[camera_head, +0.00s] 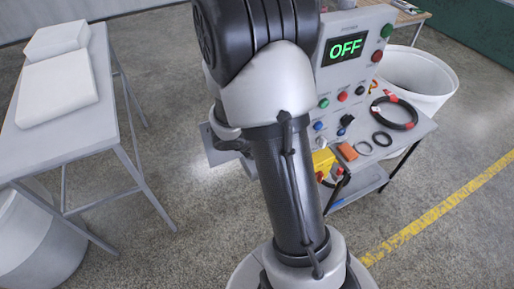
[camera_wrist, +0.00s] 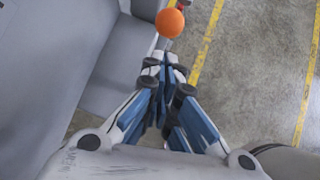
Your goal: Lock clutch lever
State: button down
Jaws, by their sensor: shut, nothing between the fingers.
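An orange ball knob (camera_wrist: 170,22), which looks like the end of the clutch lever, shows at the top of the wrist view. Part of a thin rod shows below it, and the rest of the lever is hidden. My gripper (camera_wrist: 166,60) has its blue-and-white fingers shut with nothing between them. The fingertips appear just below the knob in the picture; I cannot tell whether they touch the lever. In the head view my own arm hides the gripper and the lever. A grey control panel (camera_head: 357,60) there has a display reading green "OFF" (camera_head: 345,48).
A small table (camera_head: 413,130) at the right holds a black hose coil (camera_head: 394,113) and small parts. A white bin (camera_head: 418,82) stands behind it. A grey table (camera_head: 75,125) with white blocks (camera_head: 57,85) stands left. Open floor lies between. Grey machine surfaces (camera_wrist: 50,70) fill the wrist view's left.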

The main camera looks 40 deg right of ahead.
jog(key=p+v, duration=0.2)
jog(key=v, duration=0.8)
jog(key=shift+a+r, duration=0.15)
jog(key=shift+r, duration=0.25)
jog(key=shift+s, duration=0.15)
jog(key=s+a+m+t+y+b, duration=0.2)
jog(key=s+a+m+y+b, duration=0.2)
jog(key=s+a+m+b, duration=0.2)
jog(key=s+a+f+m+t+y+b, duration=0.1)
jog(key=s+a+m+t+y+b, duration=0.1)
jog(key=s+a+m+b, duration=0.4)
jog(key=a+m+y+b, duration=0.1)
jog(key=a+m+b, duration=0.3)
jog(key=a, duration=0.3)
jog(key=shift+a+f+m+t+y, duration=0.15)
jog(key=shift+f+m+t+y, duration=0.2)
jog(key=shift+m, duration=0.35)
jog(key=shift+s+r, duration=0.1)
jog(key=shift+s, duration=0.05)
